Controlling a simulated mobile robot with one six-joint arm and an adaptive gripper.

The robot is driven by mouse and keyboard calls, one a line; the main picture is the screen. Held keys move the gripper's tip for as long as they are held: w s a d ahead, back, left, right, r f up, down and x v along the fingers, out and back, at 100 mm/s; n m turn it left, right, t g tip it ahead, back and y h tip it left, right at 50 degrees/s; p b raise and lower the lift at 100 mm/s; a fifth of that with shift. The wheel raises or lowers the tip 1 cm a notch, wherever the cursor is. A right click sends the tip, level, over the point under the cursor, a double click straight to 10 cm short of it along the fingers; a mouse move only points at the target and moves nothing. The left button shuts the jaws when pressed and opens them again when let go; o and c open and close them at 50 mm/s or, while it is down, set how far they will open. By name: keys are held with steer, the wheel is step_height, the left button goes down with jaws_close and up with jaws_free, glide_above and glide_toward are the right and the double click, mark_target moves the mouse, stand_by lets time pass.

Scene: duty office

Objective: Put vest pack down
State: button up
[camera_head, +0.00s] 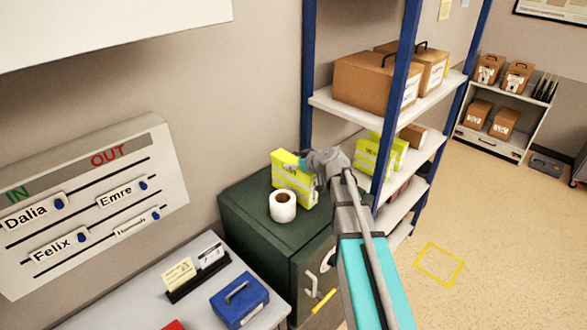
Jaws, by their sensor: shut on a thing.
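The vest pack (291,182) is a bright yellow-green block with pale bands. It is at the top of the dark green cabinet (252,216), near the blue-posted shelf. My gripper (308,168) is at the pack's upper right side and shut on it. My arm comes up from the lower right and hides part of the cabinet. I cannot tell whether the pack touches the cabinet top. More yellow-green packs (368,155) lie on the shelf behind my arm.
Cardboard boxes (366,80) fill the upper shelf. A blue box (239,302) and a card holder (197,271) are on the desk at the lower left. A yellow square (439,264) marks open floor.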

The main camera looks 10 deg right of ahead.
steer(key=shift+f, duration=0.15)
steer(key=shift+f, duration=0.1)
steer(key=o, duration=1.2)
steer(key=shift+c, duration=0.2)
steer(key=shift+r, duration=0.25)
steer(key=p+v, duration=0.5)
steer(key=v, duration=0.7)
steer(key=shift+p, duration=0.4)
steer(key=shift+s+f, duration=0.1)
steer(key=shift+f, duration=0.05)
